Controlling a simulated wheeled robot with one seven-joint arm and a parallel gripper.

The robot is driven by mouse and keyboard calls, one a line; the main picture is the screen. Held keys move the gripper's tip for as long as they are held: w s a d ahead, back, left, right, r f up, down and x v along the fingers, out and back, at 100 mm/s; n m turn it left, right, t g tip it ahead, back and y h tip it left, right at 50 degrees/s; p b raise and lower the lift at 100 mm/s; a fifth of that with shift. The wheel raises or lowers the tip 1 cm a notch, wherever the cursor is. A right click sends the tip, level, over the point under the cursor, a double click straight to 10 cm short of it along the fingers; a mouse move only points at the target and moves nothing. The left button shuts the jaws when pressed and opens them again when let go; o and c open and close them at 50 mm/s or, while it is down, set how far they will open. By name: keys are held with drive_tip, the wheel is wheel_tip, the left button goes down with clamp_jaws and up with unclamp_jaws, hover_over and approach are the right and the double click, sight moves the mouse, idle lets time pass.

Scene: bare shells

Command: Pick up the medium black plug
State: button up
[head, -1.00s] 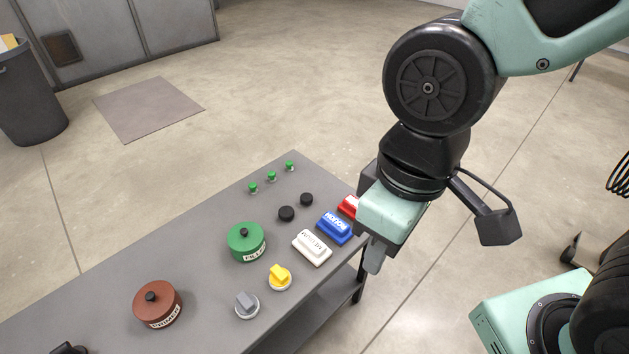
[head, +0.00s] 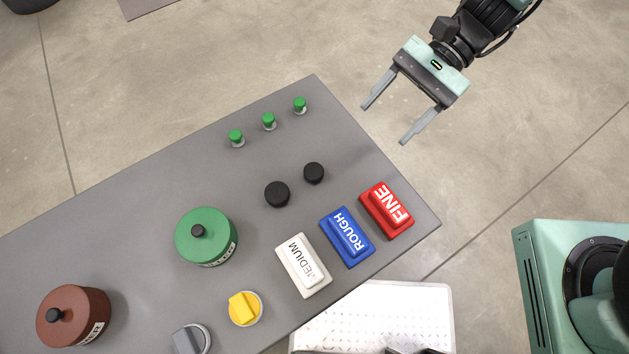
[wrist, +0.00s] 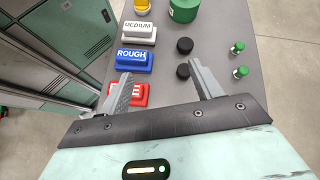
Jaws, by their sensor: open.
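Two black round plugs lie on the grey table. The left plug (head: 277,194) looks slightly larger than the right plug (head: 314,173); no size label shows on them. In the wrist view the farther plug (wrist: 184,46) and the nearer plug (wrist: 183,70) stand in line, the nearer one close beside the right finger in the picture. My gripper (head: 384,124) is open and empty, off the table's far right edge in the head view, its fingers pointing down-left towards the plugs. Its fingers also show in the wrist view (wrist: 161,70).
White MEDIUM (head: 303,265), blue ROUGH (head: 347,237) and red FINE (head: 387,210) blocks line the table's near edge. Small green pegs (head: 269,121) stand along the far edge. A green lidded pot (head: 206,237), brown pot (head: 73,315) and yellow knob (head: 244,309) are left. Bare table surrounds the plugs.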

sight(318, 169)
drive_tip(key=w+f+m+y+b, duration=0.1)
drive_tip(key=f+m, duration=0.1)
drive_tip(key=f, duration=0.1)
drive_tip(key=w+d+f+m+t+y+b, duration=0.1)
drive_tip(key=w+f+m, duration=0.1)
drive_tip(key=f, duration=0.2)
drive_tip(key=w+f+m+y+b, duration=0.1)
drive_tip(key=w+f+y, duration=0.1)
drive_tip(key=f, duration=0.2)
drive_tip(key=shift+w+d+f+m+t, duration=0.2)
drive_tip(key=shift+m+t, duration=0.1)
drive_tip(key=shift+m, duration=0.1)
drive_tip(key=shift+a+f, duration=0.2)
drive_tip(key=shift+f, duration=0.05)
drive_tip(key=x, duration=1.1)
drive_tip(key=shift+s+a, duration=0.2)
drive_tip(key=shift+a, duration=0.1)
drive_tip(key=x, duration=0.4)
drive_tip(key=shift+s+f+p, duration=0.2)
drive_tip(key=shift+s+p, duration=0.2)
drive_tip(key=shift+s+a+f, duration=0.1)
drive_tip(key=shift+a+f, duration=0.1)
drive_tip(key=shift+a, duration=0.15)
drive_tip(key=c, duration=1.1)
